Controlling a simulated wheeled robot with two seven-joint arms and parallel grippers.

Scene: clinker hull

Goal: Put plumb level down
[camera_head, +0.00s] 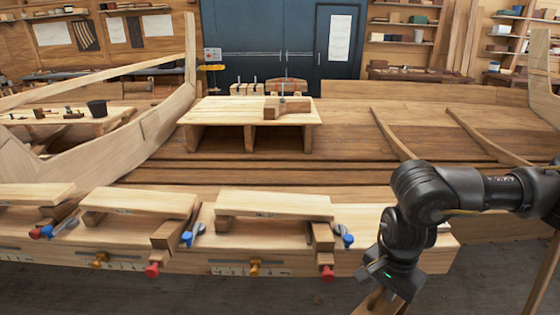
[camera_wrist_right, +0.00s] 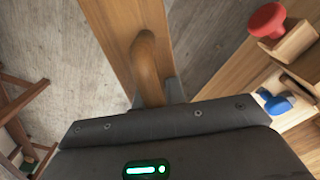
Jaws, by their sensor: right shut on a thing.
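My right gripper (camera_head: 384,292) is at the lower right in the head view, in front of the hull's near edge. It is shut on a wooden piece (camera_head: 376,304), which I take to be the plumb level; its lower part is cut off by the frame. In the right wrist view, a flat wooden board (camera_wrist_right: 118,32) with a rounded wooden handle (camera_wrist_right: 146,68) extends from the dark gripper body. The fingertips are hidden there, and so is the exact grip. My left gripper is not in view.
The hull's near plank (camera_head: 130,250) carries clamps with red knobs (camera_head: 327,273) and blue knobs (camera_head: 348,240), left of my right gripper. A raised wooden bench (camera_head: 225,112) stands inside the hull. A side table (camera_head: 85,125) holds tools and a dark pot (camera_head: 97,108).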

